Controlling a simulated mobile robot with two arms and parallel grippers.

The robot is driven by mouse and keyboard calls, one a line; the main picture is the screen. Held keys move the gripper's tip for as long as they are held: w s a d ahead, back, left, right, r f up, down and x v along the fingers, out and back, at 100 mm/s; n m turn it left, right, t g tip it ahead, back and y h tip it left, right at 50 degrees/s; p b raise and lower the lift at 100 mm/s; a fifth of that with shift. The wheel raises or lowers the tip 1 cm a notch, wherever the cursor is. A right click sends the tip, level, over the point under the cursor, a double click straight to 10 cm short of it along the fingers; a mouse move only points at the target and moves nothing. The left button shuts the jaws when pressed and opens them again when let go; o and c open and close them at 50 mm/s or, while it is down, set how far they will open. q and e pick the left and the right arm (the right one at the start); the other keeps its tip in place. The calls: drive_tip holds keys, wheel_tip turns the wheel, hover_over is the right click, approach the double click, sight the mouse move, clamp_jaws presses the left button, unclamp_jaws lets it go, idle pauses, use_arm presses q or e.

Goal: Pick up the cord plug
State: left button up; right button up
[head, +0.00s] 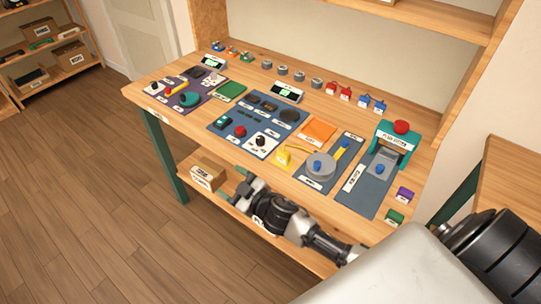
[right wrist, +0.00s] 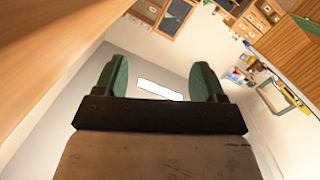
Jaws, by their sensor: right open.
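I cannot tell for sure which thing is the cord plug. A small yellow piece (head: 283,157) with a thin yellow strip beside it lies near the front of the workbench (head: 160,115), left of a grey round dial (head: 321,166) with a blue knob. My right gripper (head: 240,189) is in front of the bench's front edge, below the top in the picture and apart from the yellow piece. In the right wrist view its two green fingers (right wrist: 159,85) are spread with nothing held between them. My left gripper is not in view.
Panels with knobs, a teal dial (head: 190,99) and an orange pad (head: 318,130) crowd the bench. A teal device with a red button (head: 401,127) stands at the right. A cardboard box (head: 208,170) sits on the lower shelf. Wooden floor (head: 90,190) is clear at left.

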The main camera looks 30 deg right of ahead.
drive_tip(key=a+r+n+y, duration=0.2)
drive_tip(key=r+n+y, duration=0.1)
drive_tip(key=r, duration=0.3)
drive_tip(key=a+r+n+y, duration=0.2)
drive_tip(key=a+r+y, duration=0.1)
drive_tip(key=r, duration=0.4)
drive_tip(key=r+n+g+h, duration=0.1)
drive_tip(key=n+g+h, duration=0.9)
drive_tip(key=g, duration=0.6)
hover_over(283, 152)
drive_tip(key=shift+a+r+m+h, duration=0.1)
drive_tip(key=shift+a+m+h, duration=0.1)
drive_tip(key=shift+m+h, duration=0.35)
drive_tip(key=shift+d+f+h, duration=0.15)
drive_tip(key=shift+f+h, duration=0.1)
drive_tip(key=shift+f, duration=0.05)
wheel_tip(283, 152, down, 5)
drive_tip(key=shift+r, duration=0.2)
drive_tip(key=shift+d+f+p, duration=0.15)
drive_tip(key=shift+f+p, duration=0.4)
drive_tip(key=shift+f, duration=2.15)
drive_tip(key=c, duration=1)
